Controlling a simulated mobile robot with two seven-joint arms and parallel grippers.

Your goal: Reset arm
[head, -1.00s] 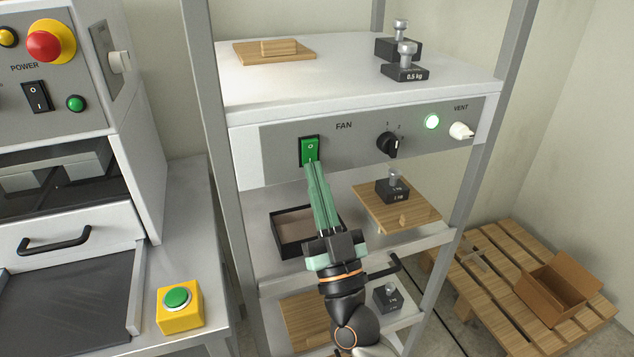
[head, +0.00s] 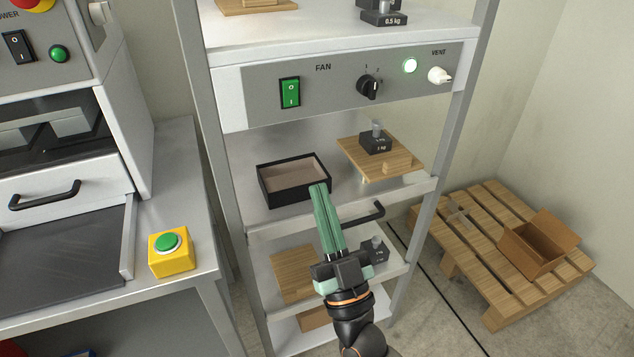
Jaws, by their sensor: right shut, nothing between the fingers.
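My right gripper (head: 318,188) is shut and empty, its green fingers side by side. In the head view it shows in front of the lower shelves, below the fan panel, with its tips over the front edge of a black open tray in the picture. I cannot tell whether the tips touch it. The green fan rocker switch (head: 290,92) sits on the grey panel (head: 330,88), well above the fingertips and apart from them. My left gripper is not in view.
The black tray (head: 266,188) and a wooden board (head: 405,158) with a weight (head: 375,138) stand on the shelf behind. A black handle (head: 366,216) juts out beside my gripper. A yellow button box (head: 172,262) is left. A pallet (head: 470,240) with a cardboard box (head: 540,245) is right.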

